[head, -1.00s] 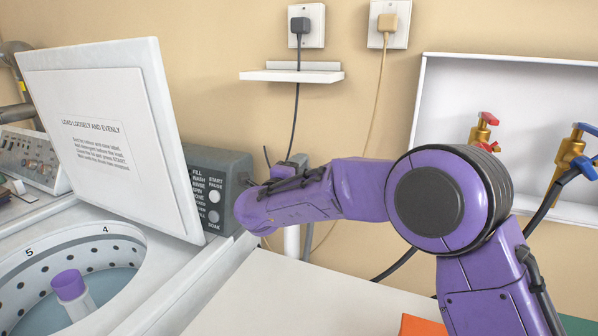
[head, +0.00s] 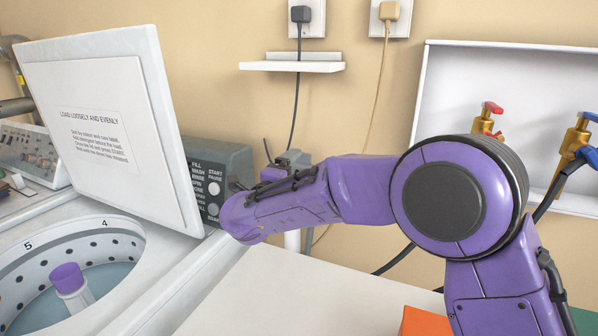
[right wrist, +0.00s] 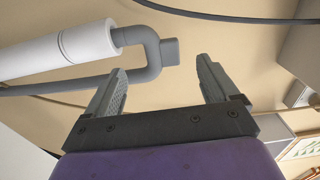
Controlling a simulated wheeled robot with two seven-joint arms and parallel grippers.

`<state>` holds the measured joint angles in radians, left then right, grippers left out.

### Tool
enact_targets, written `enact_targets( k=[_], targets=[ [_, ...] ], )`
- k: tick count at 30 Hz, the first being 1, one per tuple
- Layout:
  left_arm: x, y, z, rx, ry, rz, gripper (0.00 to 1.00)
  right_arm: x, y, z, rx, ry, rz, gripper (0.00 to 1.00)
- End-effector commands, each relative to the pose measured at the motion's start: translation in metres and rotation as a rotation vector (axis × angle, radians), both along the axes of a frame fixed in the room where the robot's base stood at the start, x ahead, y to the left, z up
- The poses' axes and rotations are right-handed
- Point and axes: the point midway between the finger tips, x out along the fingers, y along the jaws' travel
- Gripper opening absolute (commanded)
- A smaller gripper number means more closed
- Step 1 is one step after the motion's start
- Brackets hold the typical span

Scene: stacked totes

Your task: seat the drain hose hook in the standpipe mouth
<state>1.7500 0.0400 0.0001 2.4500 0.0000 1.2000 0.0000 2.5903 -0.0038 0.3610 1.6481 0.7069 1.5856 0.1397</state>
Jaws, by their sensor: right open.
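The white standpipe (right wrist: 62,50) runs in from the left in the right wrist view. The grey drain hose hook (right wrist: 154,48) curves around at its mouth. Its short end meets the mouth; how deep it sits I cannot tell. A grey tab (right wrist: 170,52) sticks out from the bend. My right gripper (right wrist: 161,66) is open and empty, with the hook bend beyond and between its fingertips. In the head view, the hook's top (head: 292,160) and the standpipe (head: 292,240) show behind my right forearm, which hides their middle and the gripper fingers. My left gripper is out of view.
A washer with a raised lid (head: 105,130) and open tub (head: 75,250) stands left. A white surface (head: 290,295) lies in front, with an orange object (head: 424,322) on its right. A wall shelf (head: 291,66) and a tap box (head: 450,80) are behind.

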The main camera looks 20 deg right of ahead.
Motion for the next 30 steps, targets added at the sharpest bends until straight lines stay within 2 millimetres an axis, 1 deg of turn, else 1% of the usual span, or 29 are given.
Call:
enact_targets(
  k=[1,3,6,9,13,26,28,29,30],
  targets=[
    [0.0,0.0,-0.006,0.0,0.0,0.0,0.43,-0.009,0.011,-0.002,-0.003,-0.001,0.004,0.88],
    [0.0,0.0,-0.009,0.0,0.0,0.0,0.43,-0.02,0.023,-0.002,-0.001,-0.001,0.003,0.88],
    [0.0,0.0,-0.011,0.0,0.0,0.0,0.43,-0.032,0.037,-0.002,-0.002,-0.001,0.003,0.88],
    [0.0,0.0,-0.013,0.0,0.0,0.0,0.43,-0.04,0.044,-0.002,-0.001,-0.001,0.001,0.88],
    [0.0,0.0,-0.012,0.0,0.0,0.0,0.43,-0.043,0.048,-0.001,0.0,0.0,0.0,0.88],
    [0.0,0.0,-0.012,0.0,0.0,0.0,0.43,-0.043,0.048,0.0,0.0,0.0,0.0,0.88],
    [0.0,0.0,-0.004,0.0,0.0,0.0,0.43,-0.043,0.048,0.007,0.0,0.0,0.0,0.88],
    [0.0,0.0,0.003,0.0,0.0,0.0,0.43,-0.043,0.048,0.015,0.001,-0.001,0.0,0.88],
    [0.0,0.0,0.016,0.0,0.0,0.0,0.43,-0.043,0.047,0.028,0.001,-0.001,0.0,0.88]
  ],
)
